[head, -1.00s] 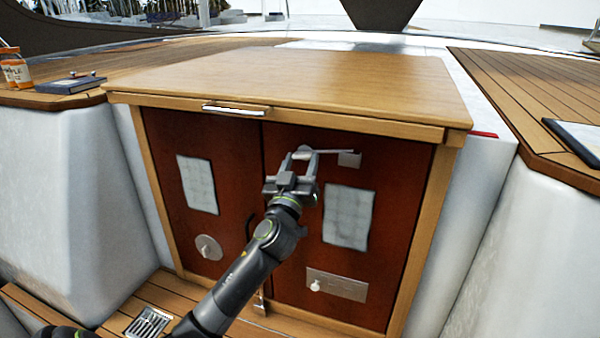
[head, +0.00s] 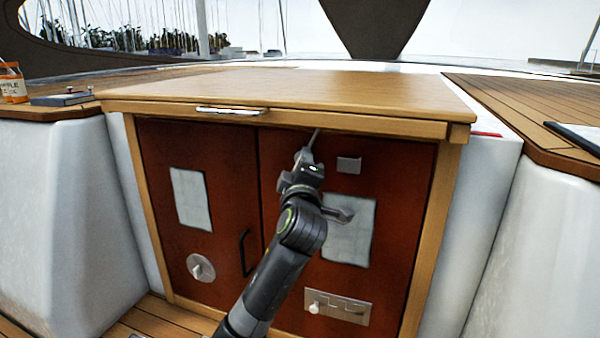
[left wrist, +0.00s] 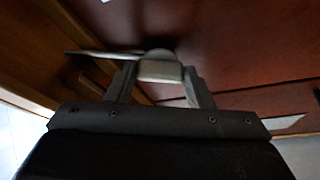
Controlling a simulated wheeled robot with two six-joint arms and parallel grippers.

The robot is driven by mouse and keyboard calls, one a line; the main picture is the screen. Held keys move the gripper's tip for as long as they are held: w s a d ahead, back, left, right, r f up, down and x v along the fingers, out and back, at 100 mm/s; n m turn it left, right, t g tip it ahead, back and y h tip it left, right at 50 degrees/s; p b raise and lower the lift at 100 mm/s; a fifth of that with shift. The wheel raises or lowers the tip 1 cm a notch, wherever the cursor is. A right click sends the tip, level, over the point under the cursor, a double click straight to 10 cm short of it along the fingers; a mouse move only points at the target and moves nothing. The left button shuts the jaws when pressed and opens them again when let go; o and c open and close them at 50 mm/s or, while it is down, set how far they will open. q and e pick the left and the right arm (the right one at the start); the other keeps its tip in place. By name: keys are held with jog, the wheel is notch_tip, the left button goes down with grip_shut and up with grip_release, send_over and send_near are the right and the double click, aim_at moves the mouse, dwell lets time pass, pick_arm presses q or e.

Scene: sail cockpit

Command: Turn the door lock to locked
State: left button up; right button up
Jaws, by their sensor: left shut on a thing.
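The door lock's metal lever (head: 315,139) points steeply up from near the middle seam, at the top of the right red-brown door (head: 395,220). It is apart from the small grey catch plate (head: 349,165) to its right. My left gripper (head: 301,165) is at the lever's base and hides the hub in the head view. In the left wrist view the two fingers (left wrist: 158,87) are shut on the lever's pale grey hub (left wrist: 160,70). The thin bar of the lever also shows there (left wrist: 92,53), pointing left. My right gripper is not in view.
A wooden hatch top (head: 290,92) overhangs close above the lever. The left door (head: 215,150) has a dark pull handle (head: 246,252) and round plate (head: 200,267). A plate with a small knob (head: 338,308) sits low on the right door. White side walls flank the doors.

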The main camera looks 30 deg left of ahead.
pick_arm(q)
jog(key=n+g, duration=0.1)
jog(key=n, duration=0.1)
jog(key=n+p, duration=0.1)
jog(key=n, duration=0.2)
jog(key=shift+r+g, duration=0.2)
jog(key=shift+g, duration=0.2)
dwell(0.4)
jog(key=o, duration=1.4)
jog(key=shift+d, duration=0.1)
jog(key=shift+r+b+v, duration=0.2)
jog(key=shift+b+v, duration=1.95)
jog(key=shift+v, duration=6.5)
jog(key=shift+s+h, duration=0.2)
jog(key=shift+h, duration=0.1)
